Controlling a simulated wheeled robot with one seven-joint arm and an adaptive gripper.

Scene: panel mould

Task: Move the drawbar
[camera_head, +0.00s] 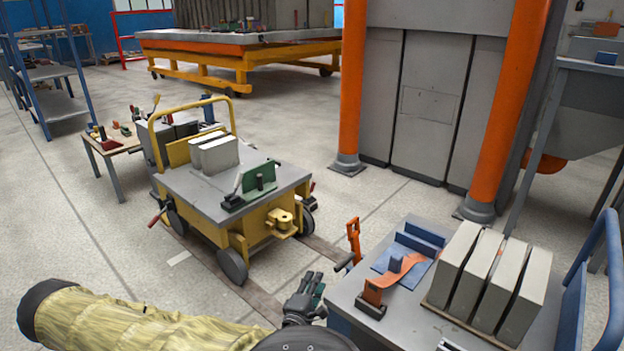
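An orange upright bar (354,241), which looks like the drawbar, stands at the left end of the blue-framed cart (345,294) at lower right. A dark fitting is at its foot. My gripper (312,284) is at the bottom centre, left of and nearer than the bar, apart from it. Its dark fingers look spread, with nothing between them. The yellow cart (240,205) stands to the left, with a yellow coupling (283,221) on its near right side. The lower part of the bar is partly hidden by the cart.
The blue-framed cart carries an orange curved piece (399,270) on a blue plate and several grey blocks (487,281). An orange-posted machine (425,95) stands behind. Floor rails (335,250) run between the carts.

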